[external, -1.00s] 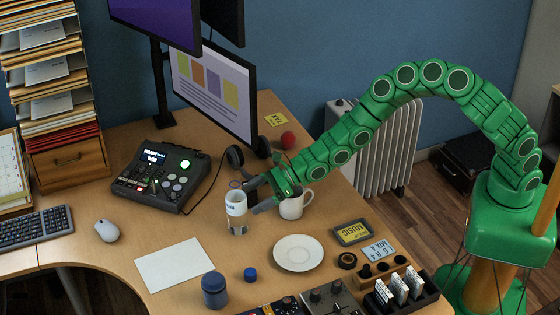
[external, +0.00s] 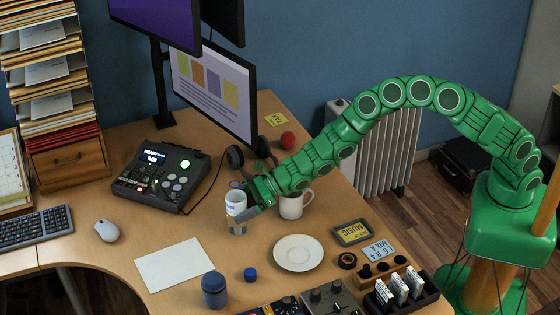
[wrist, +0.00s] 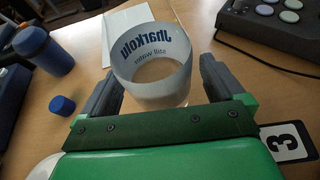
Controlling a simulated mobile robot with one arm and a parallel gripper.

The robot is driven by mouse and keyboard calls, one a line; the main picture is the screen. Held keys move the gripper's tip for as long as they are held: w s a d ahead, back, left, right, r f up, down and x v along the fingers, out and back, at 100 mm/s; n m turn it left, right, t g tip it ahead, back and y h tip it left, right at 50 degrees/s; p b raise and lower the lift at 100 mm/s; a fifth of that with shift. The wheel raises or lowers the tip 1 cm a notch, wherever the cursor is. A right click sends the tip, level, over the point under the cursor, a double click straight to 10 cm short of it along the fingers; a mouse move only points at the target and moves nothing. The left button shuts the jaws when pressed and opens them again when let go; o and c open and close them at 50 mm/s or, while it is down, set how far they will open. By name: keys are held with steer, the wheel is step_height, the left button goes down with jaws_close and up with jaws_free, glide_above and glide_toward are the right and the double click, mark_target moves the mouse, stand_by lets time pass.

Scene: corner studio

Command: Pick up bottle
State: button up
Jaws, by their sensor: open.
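In the wrist view my gripper (wrist: 160,80) is open, with one dark finger on each side of the bottle. A narrow gap seems to show beside the fingers; whether either touches is not clear.
A white mug (external: 291,206) stands just right of the bottle, under my arm. A plate (external: 298,253), a blue jar (external: 214,290) and a small blue cap (external: 250,274) are in front. A control box (external: 163,182) lies to the left. White paper (external: 176,264) lies front left.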

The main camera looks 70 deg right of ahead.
steer(key=shift+w+a+f, duration=0.15)
steer(key=shift+w+a, duration=0.1)
steer(key=c, duration=1.3)
steer(key=shift+o, duration=0.2)
steer(key=shift+r, duration=0.25)
